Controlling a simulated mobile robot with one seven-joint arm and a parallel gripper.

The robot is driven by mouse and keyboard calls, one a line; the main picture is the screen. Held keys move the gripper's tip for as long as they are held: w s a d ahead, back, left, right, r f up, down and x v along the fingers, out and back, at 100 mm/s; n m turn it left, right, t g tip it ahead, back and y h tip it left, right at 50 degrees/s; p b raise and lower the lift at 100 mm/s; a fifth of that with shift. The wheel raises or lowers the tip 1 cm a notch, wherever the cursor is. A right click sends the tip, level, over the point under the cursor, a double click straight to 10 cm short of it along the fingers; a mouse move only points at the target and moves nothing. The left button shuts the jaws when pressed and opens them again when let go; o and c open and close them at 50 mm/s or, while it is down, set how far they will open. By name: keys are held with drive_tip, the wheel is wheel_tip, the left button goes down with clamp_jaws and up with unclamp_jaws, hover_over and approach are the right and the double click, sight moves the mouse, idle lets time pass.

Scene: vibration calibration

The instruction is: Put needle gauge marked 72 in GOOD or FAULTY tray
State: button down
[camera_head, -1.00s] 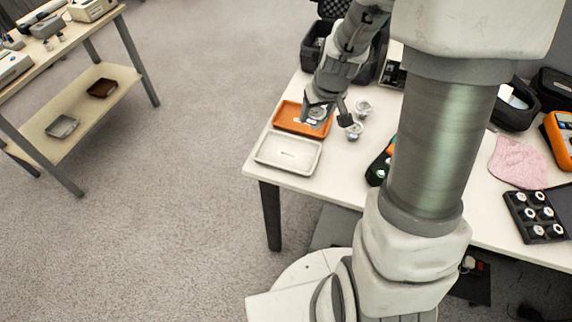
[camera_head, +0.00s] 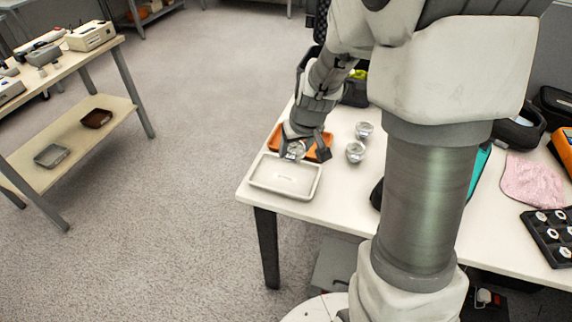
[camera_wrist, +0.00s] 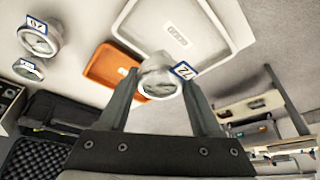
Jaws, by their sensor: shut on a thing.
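My gripper (camera_wrist: 160,82) is shut on a round, silver-rimmed needle gauge (camera_wrist: 157,84) with a blue-edged tag marked 72. In the head view the gauge (camera_head: 295,149) is between the fingers, over the near side of the orange tray (camera_head: 273,141) and beside the back rim of the white tray. The gap below it is hard to judge. The white tray (camera_head: 287,179) is empty; its label shows in the wrist view (camera_wrist: 205,22) and seems to read GOOD. The orange tray also shows in the wrist view (camera_wrist: 98,68), its label unreadable. The dial reading is unclear.
Two more gauges (camera_head: 364,130) (camera_head: 355,152) stand right of the trays on the white table (camera_head: 338,185). A pink cloth (camera_head: 531,182) and a black holder with several pieces (camera_head: 548,236) lie farther right. A wooden workbench (camera_head: 30,160) stands at left across open carpet.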

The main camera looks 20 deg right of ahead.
drive_tip(key=shift+w+a+f, duration=0.15)
drive_tip(key=shift+a+f, duration=0.2)
drive_tip(key=shift+a, duration=0.2)
drive_tip(key=shift+w+a+f, duration=0.15)
drive_tip(key=shift+a+f, duration=0.2)
drive_tip(key=shift+a, duration=0.2)
drive_tip(key=shift+f+b, duration=0.85)
drive_tip(key=shift+f, duration=1.15)
drive_tip(key=shift+f, duration=0.1)
drive_tip(key=shift+c, duration=0.4)
unclamp_jaws()
